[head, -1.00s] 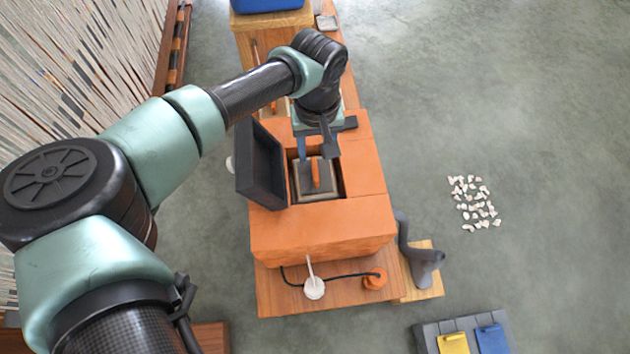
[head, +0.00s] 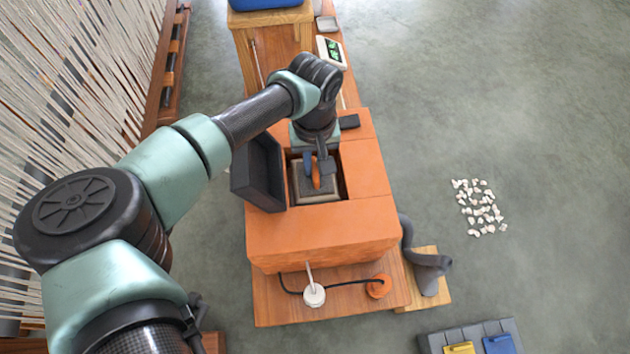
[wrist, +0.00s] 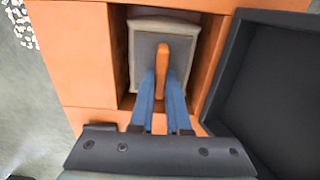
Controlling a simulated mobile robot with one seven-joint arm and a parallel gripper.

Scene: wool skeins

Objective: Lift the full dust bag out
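The dust bag (head: 301,185), grey with a pale edge, sits inside the open compartment of the orange housing (head: 320,228). Its upright orange tab (head: 316,182) stands on top; the bag (wrist: 143,70) and tab (wrist: 162,60) also show in the wrist view. My gripper (head: 317,168) is down in the opening, with one blue finger on each side of the tab. In the wrist view the fingertips (wrist: 161,78) lie against the tab with no clear gap, so my gripper looks shut on it. The bag's lower part is hidden in the compartment.
The dark lid (head: 258,172) stands open at the left of the compartment. Pale scraps (head: 478,208) lie on the floor, and a grey tray (head: 432,340) with yellow and blue pieces is at the bottom right.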

